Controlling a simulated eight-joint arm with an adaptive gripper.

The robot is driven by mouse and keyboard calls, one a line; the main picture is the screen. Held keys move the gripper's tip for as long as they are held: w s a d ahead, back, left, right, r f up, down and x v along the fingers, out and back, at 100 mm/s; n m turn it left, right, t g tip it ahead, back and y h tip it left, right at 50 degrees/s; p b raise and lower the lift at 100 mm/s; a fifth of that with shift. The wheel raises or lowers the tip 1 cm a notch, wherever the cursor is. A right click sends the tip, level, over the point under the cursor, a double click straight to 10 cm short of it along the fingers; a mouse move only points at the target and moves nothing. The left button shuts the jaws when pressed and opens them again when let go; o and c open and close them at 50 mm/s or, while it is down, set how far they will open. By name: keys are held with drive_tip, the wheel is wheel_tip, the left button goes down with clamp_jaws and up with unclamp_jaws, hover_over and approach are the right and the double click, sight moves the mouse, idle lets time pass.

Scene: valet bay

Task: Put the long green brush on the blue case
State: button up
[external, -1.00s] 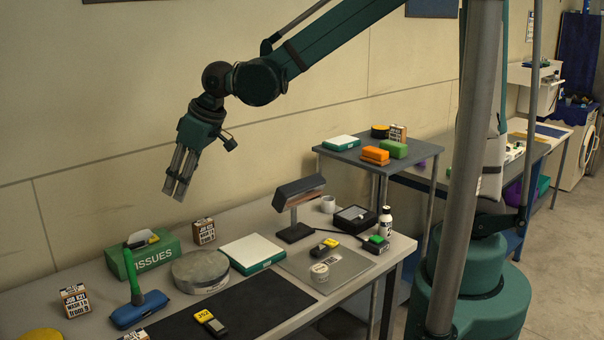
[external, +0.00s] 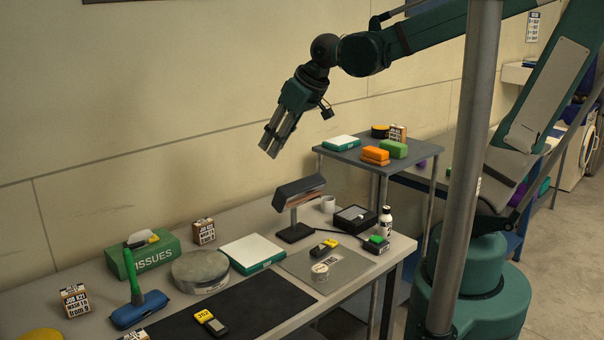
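The long green brush (external: 132,276) stands near upright at the left of the bench. Its lower end meets the blue case (external: 127,317), which lies on the bench top; the brush appears to rest on the case, its upper end close to the tissue box. My gripper (external: 269,149) is high in the air above the back of the bench, well to the right of the brush and case and apart from both. Nothing shows between its fingers. The fingers look close together, and their gap is too small to judge.
A green tissue box (external: 160,254), a round grey tin (external: 200,270), a white-topped case (external: 252,253) and a desk lamp (external: 299,190) stand on the bench. A dark mat (external: 240,309) is mostly clear. A side table (external: 350,151) holds orange and green blocks.

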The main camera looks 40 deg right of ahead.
drive_tip(key=s+d+f+m+t+h, duration=0.1)
drive_tip(key=s+d+m, duration=0.2)
drive_tip(key=s+d, duration=0.8)
drive_tip(key=d, duration=0.4)
drive_tip(key=shift+s+f+h, duration=0.2)
drive_tip(key=shift+f+h, duration=0.1)
drive_tip(key=shift+h, duration=0.1)
